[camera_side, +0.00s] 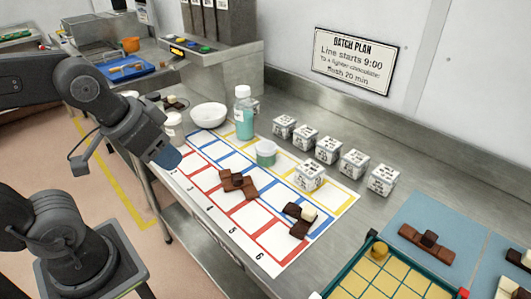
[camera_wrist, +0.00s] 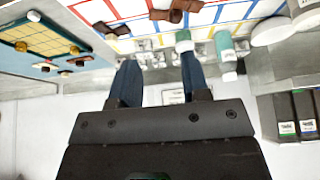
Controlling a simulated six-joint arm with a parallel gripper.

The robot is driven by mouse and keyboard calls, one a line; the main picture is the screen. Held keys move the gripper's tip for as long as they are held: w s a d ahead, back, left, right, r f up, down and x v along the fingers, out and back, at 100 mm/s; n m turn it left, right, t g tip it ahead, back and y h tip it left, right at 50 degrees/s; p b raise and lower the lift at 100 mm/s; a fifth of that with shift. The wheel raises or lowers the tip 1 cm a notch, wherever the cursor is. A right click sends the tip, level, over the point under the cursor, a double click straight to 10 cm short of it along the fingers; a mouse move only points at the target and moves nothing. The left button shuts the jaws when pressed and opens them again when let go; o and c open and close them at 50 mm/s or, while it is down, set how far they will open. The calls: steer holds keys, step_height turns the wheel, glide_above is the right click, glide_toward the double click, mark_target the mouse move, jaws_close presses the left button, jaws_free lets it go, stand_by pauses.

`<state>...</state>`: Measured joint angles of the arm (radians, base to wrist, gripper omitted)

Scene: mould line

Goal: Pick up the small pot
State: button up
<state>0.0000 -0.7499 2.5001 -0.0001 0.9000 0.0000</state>
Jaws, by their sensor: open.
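The small pot (camera_side: 265,153) is a low round tub with green contents and a pale rim. It stands upright on the printed mat (camera_side: 332,216), near its back edge. In the wrist view the small pot (camera_wrist: 183,42) shows just beyond the tip of one finger. My gripper (camera_side: 167,158) is above the left end of the mat, left of the pot and apart from it. In the wrist view my gripper (camera_wrist: 158,60) has its two blue fingers spread with nothing between them. The side view shows the fingers nearly edge-on.
A taller bottle (camera_side: 243,115) of green liquid stands behind and left of the pot. A white bowl (camera_side: 208,115) and a small jar (camera_side: 173,127) are further left. Several labelled white cubes (camera_side: 328,150) line the back. Chocolate pieces (camera_side: 238,184) lie on the mat.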

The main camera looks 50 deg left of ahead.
steer(key=o, duration=0.9)
steer(key=shift+o, duration=0.2)
steer(key=n+g+y, duration=0.3)
steer(key=n, duration=0.7)
glide_above(266, 148)
steer(key=s+d, duration=0.3)
step_height(266, 148, down, 6)
steer(key=x, duration=0.7)
steer(key=shift+w+a+f, duration=0.1)
steer(key=shift+w+f, duration=0.15)
steer(key=shift+w, duration=0.05)
steer(key=shift+y, duration=0.3)
steer(key=shift+x, duration=2.95)
